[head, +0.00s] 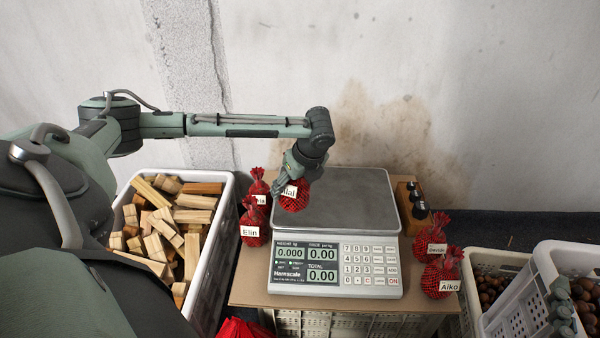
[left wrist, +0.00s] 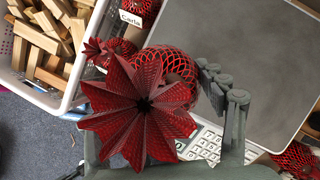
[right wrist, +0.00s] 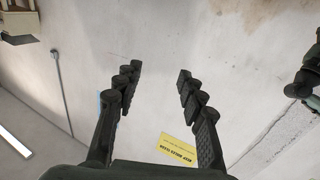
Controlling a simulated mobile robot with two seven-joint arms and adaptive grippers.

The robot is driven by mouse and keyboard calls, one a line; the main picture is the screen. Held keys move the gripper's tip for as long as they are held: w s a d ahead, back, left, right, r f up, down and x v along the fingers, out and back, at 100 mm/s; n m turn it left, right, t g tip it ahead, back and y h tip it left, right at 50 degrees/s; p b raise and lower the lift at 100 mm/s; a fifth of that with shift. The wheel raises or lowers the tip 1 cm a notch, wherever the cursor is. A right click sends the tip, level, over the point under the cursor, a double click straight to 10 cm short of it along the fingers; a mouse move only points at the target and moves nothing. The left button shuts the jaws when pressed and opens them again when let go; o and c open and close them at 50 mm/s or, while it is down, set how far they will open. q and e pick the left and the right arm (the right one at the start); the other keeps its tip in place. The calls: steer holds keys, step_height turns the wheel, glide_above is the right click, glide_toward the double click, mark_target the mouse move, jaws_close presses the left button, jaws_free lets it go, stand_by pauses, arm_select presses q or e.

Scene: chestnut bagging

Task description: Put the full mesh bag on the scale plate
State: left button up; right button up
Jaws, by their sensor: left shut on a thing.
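My left gripper (head: 297,178) points down and is shut on the neck of a red mesh bag (head: 295,201) with a label reading "…ilal". The bag hangs at the left edge of the scale plate (head: 350,200); the display reads 0.000, so it seems not to rest on the plate. In the left wrist view the bag's gathered red top (left wrist: 143,108) flares in front of the fingers, with the plate (left wrist: 262,65) at right. My right gripper (right wrist: 158,95) is open and empty, facing the wall in the right wrist view.
The scale's keypad (head: 370,262) faces me. Red mesh bags stand left, including Elin (head: 253,228), and right, including Aiko (head: 440,278). A white crate of wood blocks (head: 222,235) is at left. Crates of chestnuts (head: 510,262) are at right. A dark-knobbed wooden block (head: 405,205) stands beside the plate.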

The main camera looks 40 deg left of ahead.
arm_select(q)
steer(key=a+r+m+t+h, duration=0.1)
steer(key=a+r+m+t, duration=0.15)
steer(key=a+m, duration=0.3)
steer(key=a+r+m+t+h, duration=0.1)
steer(key=a+r+m, duration=0.3)
steer(key=a, duration=0.3)
steer(key=shift+m, duration=0.25)
steer(key=w+d+f+b, duration=0.1)
steer(key=w+f, duration=0.2)
steer(key=w+d+f+b, duration=0.1)
steer(key=w+d+f, duration=0.1)
steer(key=w+f, duration=0.1)
steer(key=w+d+f+b, duration=0.1)
steer(key=w+f, duration=0.3)
steer(key=shift+w+d, duration=0.3)
steer(key=shift+d, duration=0.05)
steer(key=shift+f, duration=0.3)
arm_select(e)
step_height(320, 180, up, 10)
steer(key=s+t+y, duration=0.2)
steer(key=t, duration=0.3)
steer(key=shift+s+a+t, duration=0.4)
steer(key=shift+a, duration=0.05)
steer(key=shift+f, duration=0.15)
arm_select(q)
steer(key=o, duration=1.5)
steer(key=shift+f, duration=0.1)
arm_select(e)
steer(key=shift+f, duration=0.1)
